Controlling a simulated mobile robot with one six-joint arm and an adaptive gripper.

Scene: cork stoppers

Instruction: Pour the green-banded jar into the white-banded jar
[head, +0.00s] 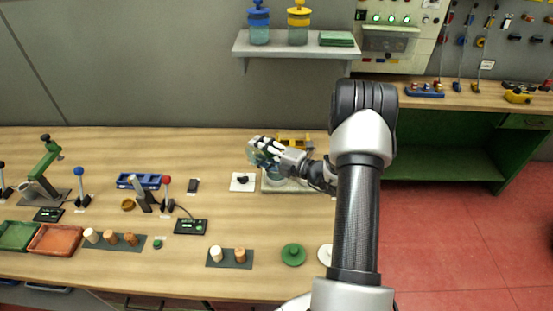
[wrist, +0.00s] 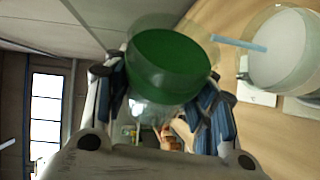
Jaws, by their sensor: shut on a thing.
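My gripper (head: 268,152) is shut on the green-banded jar, a clear glass jar (wrist: 143,112) with green showing across it in the wrist view. The jar is held above the back part of the table, with a finger on each side; its tilt is hard to judge. A second clear round jar with a white inside (wrist: 285,48), seemingly the white-banded jar, stands apart to the right in the wrist view. In the head view it is mostly hidden below my gripper. A pale blue strip (wrist: 238,43) shows between the jars in the wrist view.
A green lid (head: 293,254) and a partly hidden white lid (head: 325,254) lie near the table's front. A dark mat (head: 229,262) with cork stoppers is left of them. A shelf (head: 290,50) hangs behind.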

